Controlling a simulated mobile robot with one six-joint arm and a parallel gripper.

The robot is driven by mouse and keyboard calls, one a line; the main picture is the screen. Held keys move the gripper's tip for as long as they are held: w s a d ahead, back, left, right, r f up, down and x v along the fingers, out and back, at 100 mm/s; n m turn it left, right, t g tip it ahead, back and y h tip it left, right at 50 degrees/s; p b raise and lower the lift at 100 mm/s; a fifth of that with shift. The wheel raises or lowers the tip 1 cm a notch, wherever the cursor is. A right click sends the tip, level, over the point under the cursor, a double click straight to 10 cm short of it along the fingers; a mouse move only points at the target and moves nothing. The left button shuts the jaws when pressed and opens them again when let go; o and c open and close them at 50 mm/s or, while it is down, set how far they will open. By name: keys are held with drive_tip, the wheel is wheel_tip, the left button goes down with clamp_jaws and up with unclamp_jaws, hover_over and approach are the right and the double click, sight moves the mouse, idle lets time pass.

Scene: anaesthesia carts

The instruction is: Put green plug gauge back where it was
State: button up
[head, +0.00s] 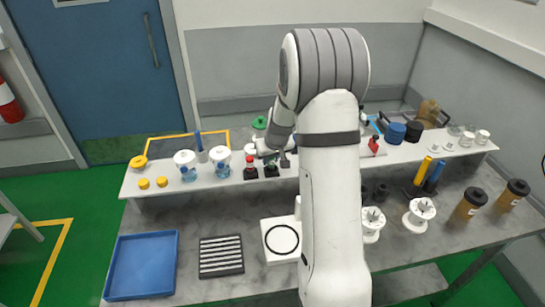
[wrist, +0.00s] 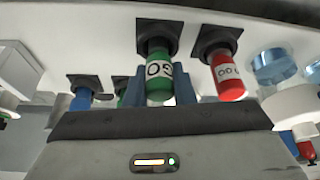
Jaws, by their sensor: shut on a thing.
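The green plug gauge (wrist: 160,82), with a white label, is between the two blue fingers of my gripper (wrist: 163,92) in the wrist view. The fingers are shut on it. One end of it meets a black square holder (wrist: 157,30); how deep it sits there I cannot tell. In the head view my gripper (head: 271,157) is low over the raised shelf, and the arm hides part of this spot. A red plug gauge (wrist: 228,76) is in its own black holder beside the green one. The red gauge also shows in the head view (head: 250,162).
More gauges, one blue (wrist: 81,99) and one green (wrist: 123,98), stand on the other side. White-and-blue containers (head: 185,163) and yellow caps (head: 144,183) are left on the shelf (head: 135,190). A blue tray (head: 142,265) and a striped black block (head: 221,256) lie below.

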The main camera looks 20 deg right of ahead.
drive_tip(key=shift+f, duration=0.1)
drive_tip(key=shift+f, duration=0.15)
drive_tip(key=o, duration=0.9)
drive_tip(key=shift+r, duration=0.45)
drive_tip(key=b+v, duration=0.2)
drive_tip(key=v, duration=0.9)
drive_tip(key=s+a+r, duration=0.5)
drive_tip(key=s+a, duration=0.3)
drive_tip(key=s, duration=0.4)
drive_tip(key=s+a+g, duration=0.1)
drive_tip(key=s+a, duration=0.2)
drive_tip(key=s, duration=1.2)
drive_tip(key=shift+s+a+f, duration=0.25)
drive_tip(key=shift+a+f, duration=0.05)
drive_tip(key=shift+f, duration=0.1)
